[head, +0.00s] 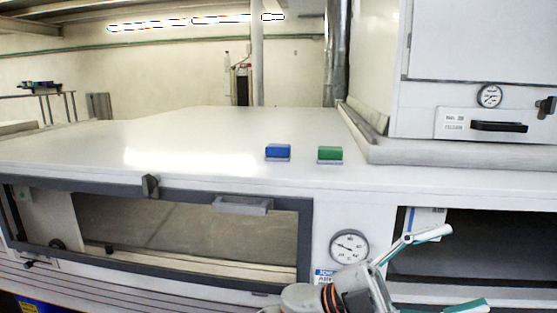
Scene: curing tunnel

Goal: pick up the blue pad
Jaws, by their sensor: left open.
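The blue pad (278,151) is a small block with a grey lower edge. It lies on the white top surface (200,130), a little back from the front edge. My left gripper (458,268) is at the lower right, in front of the machine's front face and lower than the pad in the picture. Its two teal-tipped fingers are spread wide, with nothing seen between them. It is well apart from the pad. My right gripper is not in view.
A green pad (330,154) lies just right of the blue one. A cabinet (470,80) with a gauge stands at the right on a raised ledge (450,154). A handled window door (190,235) and a dial (349,247) are on the front. The top's left part is clear.

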